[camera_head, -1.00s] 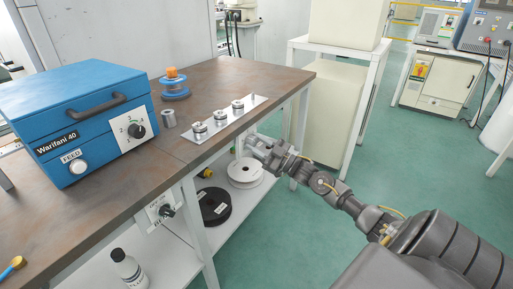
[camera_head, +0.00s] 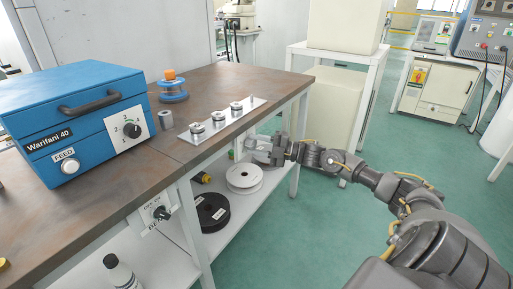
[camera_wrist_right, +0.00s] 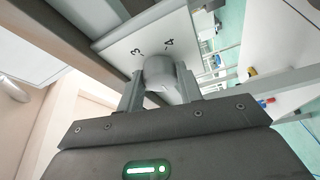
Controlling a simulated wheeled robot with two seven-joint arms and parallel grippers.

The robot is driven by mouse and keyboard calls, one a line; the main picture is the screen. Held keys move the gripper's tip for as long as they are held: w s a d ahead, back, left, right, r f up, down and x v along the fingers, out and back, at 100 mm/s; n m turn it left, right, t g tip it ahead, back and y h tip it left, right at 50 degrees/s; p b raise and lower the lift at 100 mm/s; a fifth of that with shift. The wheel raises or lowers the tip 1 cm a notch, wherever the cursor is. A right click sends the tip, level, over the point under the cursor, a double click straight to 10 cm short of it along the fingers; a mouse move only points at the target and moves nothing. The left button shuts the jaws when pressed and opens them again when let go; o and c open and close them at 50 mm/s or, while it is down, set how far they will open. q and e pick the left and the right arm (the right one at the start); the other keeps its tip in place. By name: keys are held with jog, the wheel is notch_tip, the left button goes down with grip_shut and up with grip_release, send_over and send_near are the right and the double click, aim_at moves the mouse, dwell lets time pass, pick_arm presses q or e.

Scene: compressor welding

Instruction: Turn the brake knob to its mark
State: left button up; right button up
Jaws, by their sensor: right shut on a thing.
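A round grey knob (camera_wrist_right: 160,76) on a white plate (camera_wrist_right: 132,48) marked 3 and 4 shows in the right wrist view. I take it for the brake knob; its pointer and the target mark cannot be made out. My right gripper (camera_wrist_right: 160,88) is shut on the knob, one finger on each side. In the head view my right gripper (camera_head: 256,146) is at the right end of the workbench, below its top, and the knob is hidden there. My left gripper is not in view.
The workbench (camera_head: 80,215) carries a blue box (camera_head: 60,105) with its own dial (camera_head: 131,130). A switch panel (camera_head: 152,212) hangs on the bench front. Spools, one white (camera_head: 244,178) and one black (camera_head: 212,212), lie on the shelf below. A white-framed stand (camera_head: 345,60) is behind my arm.

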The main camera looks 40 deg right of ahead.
jog(key=n+g+h+b, duration=0.1)
jog(key=n, duration=0.3)
jog(key=shift+r, duration=0.15)
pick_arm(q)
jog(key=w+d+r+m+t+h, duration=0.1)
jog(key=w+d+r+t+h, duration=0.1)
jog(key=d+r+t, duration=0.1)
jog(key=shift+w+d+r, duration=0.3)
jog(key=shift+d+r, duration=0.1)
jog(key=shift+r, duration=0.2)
pick_arm(e)
jog(key=n+g+h, duration=0.1)
jog(key=n, duration=0.3)
jog(key=shift+r+h, duration=0.1)
jog(key=shift+h, duration=0.3)
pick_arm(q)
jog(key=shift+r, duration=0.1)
pick_arm(e)
jog(key=o, duration=1)
